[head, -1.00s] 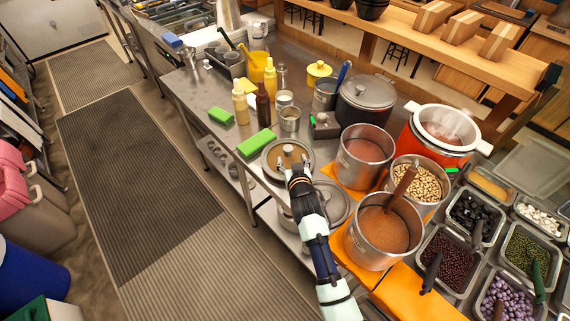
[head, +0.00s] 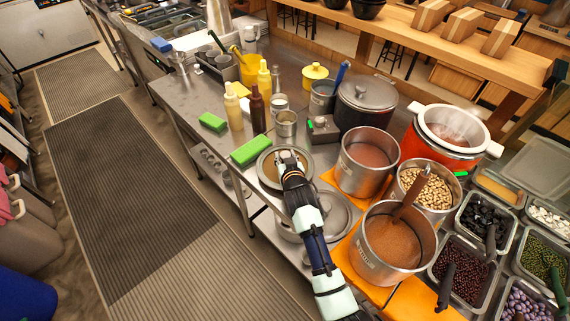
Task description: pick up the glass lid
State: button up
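A round lid with a metal rim and a brownish see-through middle, seemingly the glass lid (head: 264,181), lies near the front edge of the steel counter, beside the green block. My gripper (head: 287,158) is right over the lid's middle and hides its knob. The fingertips are small and dark here, so I cannot tell whether they are apart or closed on the knob. The lid looks level and at counter height.
A green block (head: 251,149) and a small metal cup (head: 286,124) stand close behind the lid. A steel pot of reddish paste (head: 367,160) is to the right. Another round steel lid or pot (head: 338,215) sits below, partly behind my arm. Sauce bottles (head: 257,112) stand further back.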

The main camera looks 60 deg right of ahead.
grip_shut()
jog(key=shift+r, duration=0.15)
